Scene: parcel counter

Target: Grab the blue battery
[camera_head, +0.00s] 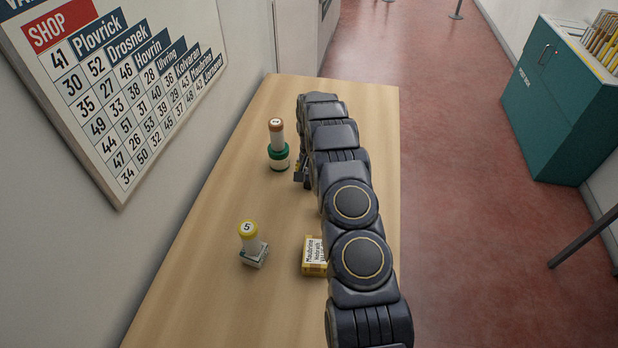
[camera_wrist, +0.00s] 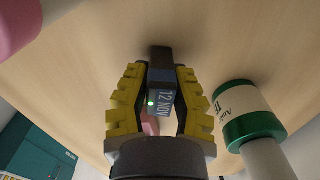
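No thing is plainly recognisable as a blue battery. In the wrist view, a dark block (camera_wrist: 160,62) with a blue-grey face reading "12 NOV" and a small green light lies between the fingers of my gripper (camera_wrist: 160,88). I cannot tell whether it is the battery. The yellow-padded fingers are apart, one on each side of the block, with what look like narrow gaps. In the head view my arm hides most of the gripper; only a small dark part shows at its left side.
A green-and-white cylinder (camera_head: 279,158) with a brown-topped handle stands close left of my gripper; it also shows in the wrist view (camera_wrist: 250,115). A yellow-topped stamp (camera_head: 249,232) and a yellow box (camera_head: 314,254) stand nearer on the wooden counter (camera_head: 215,215). A pink thing (camera_wrist: 15,25) shows at the wrist view's corner.

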